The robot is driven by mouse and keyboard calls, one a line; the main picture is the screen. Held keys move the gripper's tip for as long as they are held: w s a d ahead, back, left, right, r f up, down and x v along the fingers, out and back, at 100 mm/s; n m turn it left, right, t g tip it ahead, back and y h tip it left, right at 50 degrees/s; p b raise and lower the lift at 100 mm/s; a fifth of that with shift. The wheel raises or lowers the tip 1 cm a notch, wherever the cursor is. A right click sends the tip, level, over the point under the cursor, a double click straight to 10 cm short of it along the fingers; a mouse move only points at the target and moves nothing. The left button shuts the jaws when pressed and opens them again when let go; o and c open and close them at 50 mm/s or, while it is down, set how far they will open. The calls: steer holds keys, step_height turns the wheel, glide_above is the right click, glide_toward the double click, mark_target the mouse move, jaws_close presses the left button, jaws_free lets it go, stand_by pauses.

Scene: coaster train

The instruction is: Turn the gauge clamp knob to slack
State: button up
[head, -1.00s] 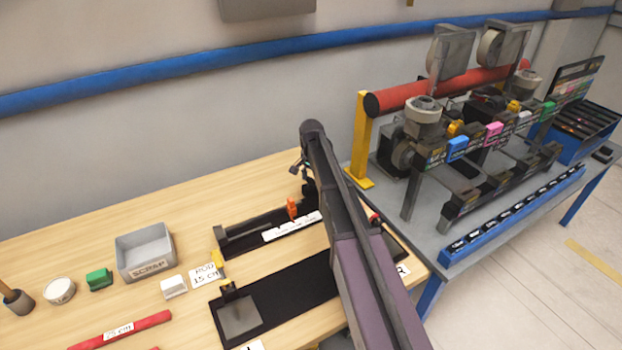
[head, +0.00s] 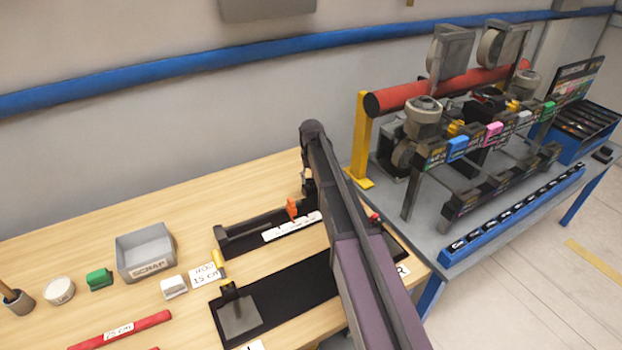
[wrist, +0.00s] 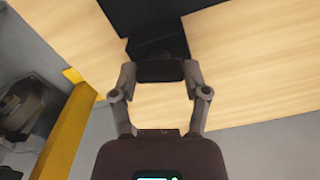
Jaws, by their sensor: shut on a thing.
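The gauge (head: 234,238) is a long dark fixture on the wooden table, with a white marked scale (head: 292,226) and an orange piece (head: 292,208). Its right end is hidden behind my arm in the head view. In the wrist view, the dark end of the gauge (wrist: 153,32) runs up to my gripper (wrist: 158,72). My gripper is shut on a dark block between its fingertips, which appears to be the clamp knob (wrist: 160,72). The knob's markings cannot be read. In the head view my gripper is mostly hidden by the arm.
A black board (head: 290,287) lies in front of the gauge. A yellow post (head: 360,140) and the grey machine bench stand close on the right.

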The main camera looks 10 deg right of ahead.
steer(key=shift+s, duration=0.15)
stand_by(0.3)
steer(key=o, duration=1.2)
steer(key=shift+c, duration=0.2)
